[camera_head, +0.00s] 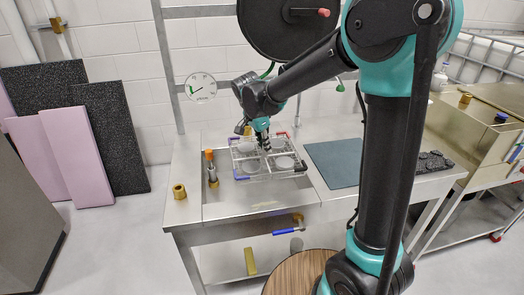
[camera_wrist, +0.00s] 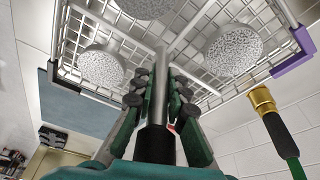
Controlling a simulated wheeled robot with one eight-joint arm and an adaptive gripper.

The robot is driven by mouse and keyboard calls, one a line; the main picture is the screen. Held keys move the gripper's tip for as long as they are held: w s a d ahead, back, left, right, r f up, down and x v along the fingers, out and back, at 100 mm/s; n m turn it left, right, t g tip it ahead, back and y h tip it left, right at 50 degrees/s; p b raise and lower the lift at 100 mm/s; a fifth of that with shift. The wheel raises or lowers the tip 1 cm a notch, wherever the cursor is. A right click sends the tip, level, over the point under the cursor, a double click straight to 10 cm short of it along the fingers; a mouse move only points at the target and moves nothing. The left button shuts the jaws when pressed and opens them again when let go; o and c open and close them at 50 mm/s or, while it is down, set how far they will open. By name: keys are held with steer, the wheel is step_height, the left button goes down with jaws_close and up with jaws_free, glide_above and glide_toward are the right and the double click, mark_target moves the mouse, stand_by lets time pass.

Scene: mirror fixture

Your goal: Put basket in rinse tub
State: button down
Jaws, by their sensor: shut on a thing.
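The basket (camera_head: 284,174) is a wire frame with coloured corner pieces, carrying several round grey discs. In the head view it appears over the rinse tub (camera_head: 235,205), a shallow metal basin in the bench; the gap beneath it is hard to judge. My gripper (camera_head: 264,143) reaches down into the basket's middle. In the wrist view my gripper (camera_wrist: 160,92) is shut on the basket's grey upright post, with fingers on both sides. The basket's wires (camera_wrist: 112,37) fill the top of that view. Part of the tub floor is hidden behind the basket.
An orange-topped cylinder (camera_head: 211,165) stands at the tub's left side, and a brass piece (camera_head: 179,191) on the left rim. A dark blue mat (camera_head: 335,163) lies to the right. A brass nozzle (camera_wrist: 263,101) on a green hose is close to the basket in the wrist view.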

mark_target(258, 160)
step_height(258, 160, down, 16)
steer(key=shift+r, duration=0.1)
stand_by(0.6)
steer(key=c, duration=1.5)
jaws_free()
steer(key=v, duration=1.2)
steer(key=shift+d, duration=0.15)
